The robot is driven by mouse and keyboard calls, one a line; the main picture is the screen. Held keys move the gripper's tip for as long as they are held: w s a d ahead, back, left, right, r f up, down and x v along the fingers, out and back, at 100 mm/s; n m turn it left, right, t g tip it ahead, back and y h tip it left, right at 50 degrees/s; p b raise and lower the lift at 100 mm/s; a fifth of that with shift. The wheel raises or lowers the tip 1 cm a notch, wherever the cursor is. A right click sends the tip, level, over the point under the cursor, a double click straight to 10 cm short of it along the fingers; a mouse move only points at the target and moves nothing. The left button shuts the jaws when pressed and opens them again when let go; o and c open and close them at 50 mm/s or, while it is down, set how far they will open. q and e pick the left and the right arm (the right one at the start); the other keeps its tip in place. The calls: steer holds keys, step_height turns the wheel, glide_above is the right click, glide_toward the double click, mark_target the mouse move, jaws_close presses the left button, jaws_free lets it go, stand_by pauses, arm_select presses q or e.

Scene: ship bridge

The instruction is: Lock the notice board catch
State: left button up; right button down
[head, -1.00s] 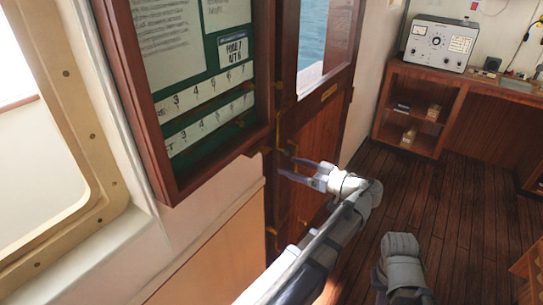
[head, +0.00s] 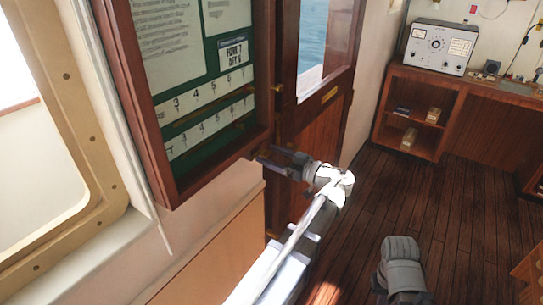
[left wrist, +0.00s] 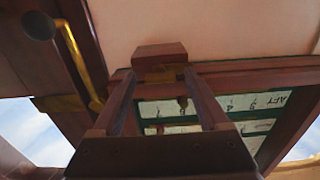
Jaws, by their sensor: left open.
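The notice board (head: 185,185) is a wood-framed case with a green back, on the wall at left in the head view. My left gripper (head: 262,156) is open at its lower right corner. In the left wrist view, the two fingers (left wrist: 160,82) point at a small wooden block with a brass strip, seemingly the catch (left wrist: 160,55), at the board's frame edge. The block lies between or just beyond the fingertips; contact cannot be told. In the head view the gripper covers this spot. No fingers of my right gripper show.
A wooden door (head: 314,130) with a window stands just right of the board. A brass rod (left wrist: 80,65) with a dark knob (left wrist: 38,25) shows beside the fingers. A shelf unit (head: 415,110) bearing a grey instrument (head: 440,45) stands behind. The plank floor (head: 450,200) is clear.

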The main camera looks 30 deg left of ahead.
arm_select(q)
jaws_close()
stand_by(0.7)
